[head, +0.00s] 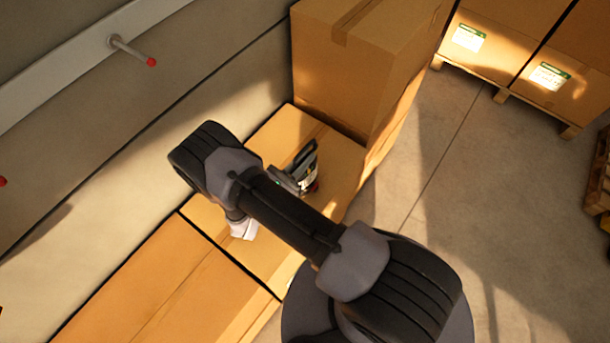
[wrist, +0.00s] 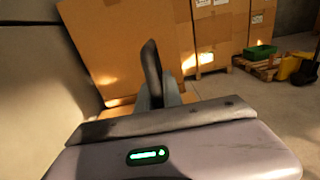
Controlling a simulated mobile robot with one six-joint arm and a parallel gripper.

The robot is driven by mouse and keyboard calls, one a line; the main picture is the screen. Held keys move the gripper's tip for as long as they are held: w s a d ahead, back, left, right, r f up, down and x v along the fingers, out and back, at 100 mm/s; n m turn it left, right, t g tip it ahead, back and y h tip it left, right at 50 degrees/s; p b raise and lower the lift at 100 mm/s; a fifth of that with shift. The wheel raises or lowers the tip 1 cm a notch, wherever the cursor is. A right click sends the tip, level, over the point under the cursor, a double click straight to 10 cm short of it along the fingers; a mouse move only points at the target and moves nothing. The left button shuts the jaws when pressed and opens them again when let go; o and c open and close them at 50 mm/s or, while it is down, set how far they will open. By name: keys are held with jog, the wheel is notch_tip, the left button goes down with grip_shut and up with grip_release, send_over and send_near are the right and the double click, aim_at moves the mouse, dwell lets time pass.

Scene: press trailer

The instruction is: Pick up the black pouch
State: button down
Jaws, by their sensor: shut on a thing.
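The black pouch (wrist: 151,65) shows in the wrist view as a narrow dark upright shape, seen nearly edge-on. My gripper (wrist: 160,94) is shut on its lower part, with the grey fingers beside it. In the head view my gripper (head: 300,178) is past my arm, over the low cardboard box by the wall. A small dark strip stands there at the fingers; I cannot tell for sure that it is the pouch. Much of the pouch is hidden.
A tall cardboard box (head: 355,70) stands just beyond my gripper. Low boxes (head: 165,285) line the wall at left. A wall peg (head: 133,52) with a red tip sticks out. Palletised boxes (head: 500,45) stand at the back right. Floor (head: 480,170) is open at right.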

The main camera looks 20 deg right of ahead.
aim_at(304, 151)
jog(key=shift+r+p, duration=0.55)
jog(key=shift+r, duration=1.3)
jog(key=s+r+p, duration=0.1)
jog(key=s, duration=1.5)
jog(key=shift+r+p, duration=0.2)
jog(key=shift+p, duration=0.1)
jog(key=shift+a, duration=0.1)
